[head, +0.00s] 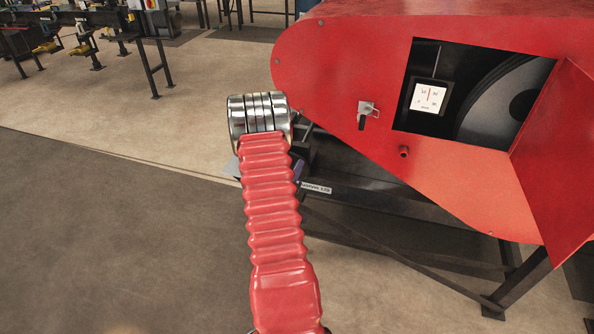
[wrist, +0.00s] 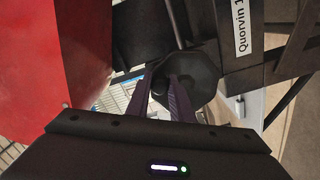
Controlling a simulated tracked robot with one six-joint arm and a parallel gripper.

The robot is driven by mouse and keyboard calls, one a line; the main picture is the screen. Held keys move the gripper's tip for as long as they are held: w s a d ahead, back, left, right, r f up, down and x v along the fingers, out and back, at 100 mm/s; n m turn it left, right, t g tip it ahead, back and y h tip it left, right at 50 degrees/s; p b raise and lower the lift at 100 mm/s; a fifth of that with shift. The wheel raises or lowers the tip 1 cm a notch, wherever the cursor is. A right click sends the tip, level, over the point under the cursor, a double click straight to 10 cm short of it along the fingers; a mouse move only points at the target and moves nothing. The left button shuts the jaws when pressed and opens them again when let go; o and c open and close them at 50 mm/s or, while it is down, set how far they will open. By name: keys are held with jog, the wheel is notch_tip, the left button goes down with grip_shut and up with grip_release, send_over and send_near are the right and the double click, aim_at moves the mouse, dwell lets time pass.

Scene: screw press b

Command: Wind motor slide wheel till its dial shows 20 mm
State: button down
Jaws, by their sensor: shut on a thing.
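The slide wheel (wrist: 204,76) is a dark faceted disc in the wrist view, just beyond my fingertips. My gripper (wrist: 167,82) has purple fingers closed on the wheel's handle, a small dark piece on the near side of the disc; the fingers hide most of this grip. In the head view the wheel and fingers are hidden behind my arm's steel end. The dial (head: 428,98) is a white square face with a red needle, seen through the red guard's window. The needle stands nearly upright, between the 10 and 20 marks, by eye about 15 mm.
The red guard (head: 345,70) fills the right of the head view and stands close to my wrist. A dark frame with a white label (head: 317,188) lies below it. The floor to the left is clear; benches stand at the back left.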

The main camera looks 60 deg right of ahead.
jog(key=c, duration=1.9)
grip_release()
jog(key=shift+w+a+f, duration=0.15)
jog(key=shift+w+f, duration=0.05)
jog(key=o, duration=0.3)
jog(key=shift+s+r, duration=0.1)
jog(key=shift+o, duration=0.2)
jog(key=s+a, duration=0.2)
jog(key=a, duration=1.1)
jog(key=shift+a, duration=0.25)
